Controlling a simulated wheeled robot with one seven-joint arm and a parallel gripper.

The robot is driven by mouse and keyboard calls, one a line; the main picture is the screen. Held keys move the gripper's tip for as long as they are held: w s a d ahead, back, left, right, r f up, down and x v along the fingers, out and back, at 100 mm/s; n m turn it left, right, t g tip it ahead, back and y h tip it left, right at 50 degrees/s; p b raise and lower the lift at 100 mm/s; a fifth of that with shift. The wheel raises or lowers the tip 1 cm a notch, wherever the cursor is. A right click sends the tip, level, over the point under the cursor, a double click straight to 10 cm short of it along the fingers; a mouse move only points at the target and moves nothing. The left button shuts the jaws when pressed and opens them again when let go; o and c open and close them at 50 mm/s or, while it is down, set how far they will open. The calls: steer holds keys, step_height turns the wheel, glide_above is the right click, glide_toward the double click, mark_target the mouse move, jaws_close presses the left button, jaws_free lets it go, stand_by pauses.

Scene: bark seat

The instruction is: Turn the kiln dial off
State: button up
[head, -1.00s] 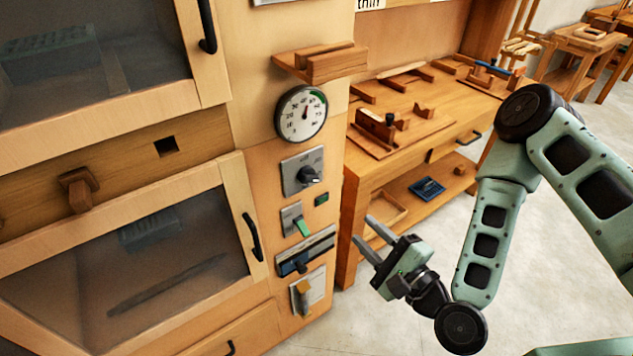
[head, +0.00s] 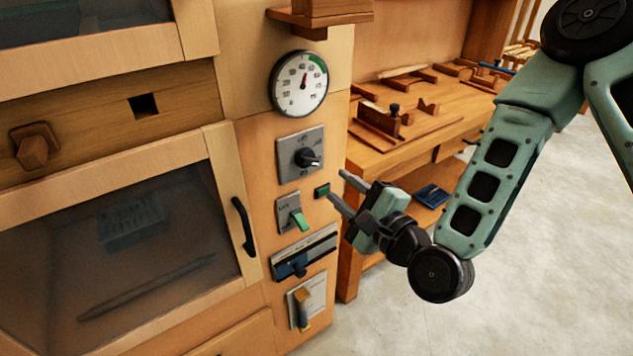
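The kiln's control column carries a dark rotary dial (head: 307,157) on a square grey plate, below a round white gauge (head: 300,84). The dial's pointer seems to aim right; the plate lettering is too small to read surely. My gripper (head: 336,184) is open and empty, its two grey fingers apart and pointing left toward the column. It is to the right of the dial and a little lower in the picture. Whether the fingertips touch the panel cannot be told.
Below the dial are a green-handled switch (head: 297,219), a small green button (head: 322,192), a dark slider (head: 298,267) and a yellow-handled lever (head: 303,308). A wooden ledge (head: 318,18) juts out above the gauge. A workbench (head: 440,150) stands behind at right.

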mark_target(311, 163)
steer(key=shift+b+x, duration=2.6)
steer(key=shift+x, duration=1.8)
jaws_close()
